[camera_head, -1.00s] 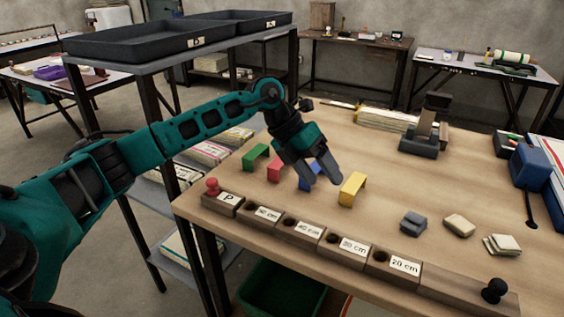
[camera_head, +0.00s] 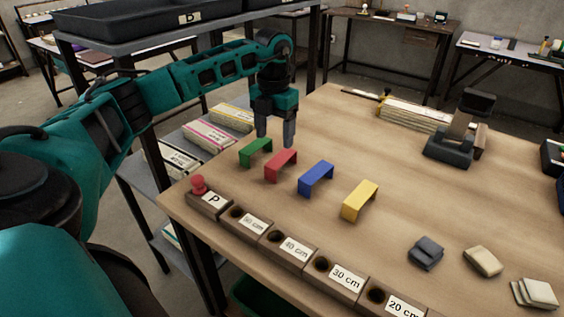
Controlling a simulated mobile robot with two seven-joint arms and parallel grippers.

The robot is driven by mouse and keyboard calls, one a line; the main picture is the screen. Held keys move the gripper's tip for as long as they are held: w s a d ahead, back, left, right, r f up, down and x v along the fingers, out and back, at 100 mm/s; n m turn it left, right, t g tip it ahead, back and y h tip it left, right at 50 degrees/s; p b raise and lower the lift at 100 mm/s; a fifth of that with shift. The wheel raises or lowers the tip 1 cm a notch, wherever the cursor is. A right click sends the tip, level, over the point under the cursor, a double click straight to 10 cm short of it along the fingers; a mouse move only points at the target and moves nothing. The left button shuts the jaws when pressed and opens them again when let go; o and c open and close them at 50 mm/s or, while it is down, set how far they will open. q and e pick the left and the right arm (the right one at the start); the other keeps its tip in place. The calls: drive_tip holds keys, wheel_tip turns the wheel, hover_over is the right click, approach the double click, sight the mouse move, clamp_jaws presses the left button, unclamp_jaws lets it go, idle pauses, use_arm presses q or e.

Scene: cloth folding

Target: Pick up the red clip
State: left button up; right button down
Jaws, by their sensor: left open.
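The red clip (camera_head: 281,164) is a small bent bracket standing on the wooden table (camera_head: 345,125), between the green clip (camera_head: 256,150) and the blue clip (camera_head: 316,178). The yellow clip (camera_head: 360,200) stands further right. My left gripper (camera_head: 275,137) points down just behind the green and red clips, its two grey fingers apart with nothing between them. The fingertips look close to the red clip's far side; whether they touch it I cannot tell. My right gripper is not in view.
A wooden block row with labelled holes (camera_head: 296,247) and a red peg (camera_head: 199,186) lines the front edge. A dark grey block (camera_head: 426,252) and pale cloth pieces (camera_head: 484,261) lie right. A grey stand (camera_head: 461,130) is at the back. Shelving with black trays (camera_head: 150,25) is left.

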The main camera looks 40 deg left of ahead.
sight(278, 161)
use_arm(q)
drive_tip(key=f, duration=0.6)
drive_tip(key=shift+w+d+f+b, duration=0.1)
drive_tip(key=shift+d+f+b, duration=0.25)
drive_tip(key=c, duration=0.8)
